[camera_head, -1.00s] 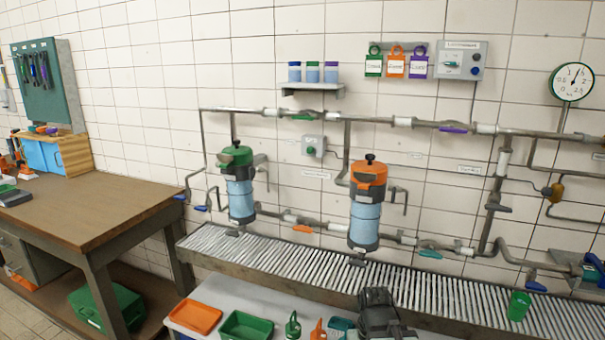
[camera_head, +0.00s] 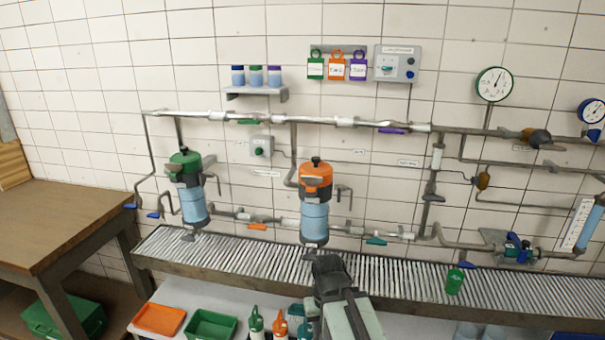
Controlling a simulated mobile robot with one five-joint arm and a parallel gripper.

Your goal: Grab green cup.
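The green cup (camera_head: 454,281) stands upright on the slatted grey shelf, right of the middle, near its front edge. My gripper (camera_head: 328,262) is dark grey and reaches forward over the shelf's front edge, well to the left of the cup and apart from it. I see it from behind, so its fingertips are hard to make out and I cannot tell whether it is open. No object shows in it.
The slatted shelf (camera_head: 400,275) is clear between my gripper and the cup. Canisters with an orange lid (camera_head: 314,205) and a green lid (camera_head: 190,190) stand behind it. A lower table holds an orange tray (camera_head: 160,318), a green tray (camera_head: 211,325) and bottles. Pipes run along the wall.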

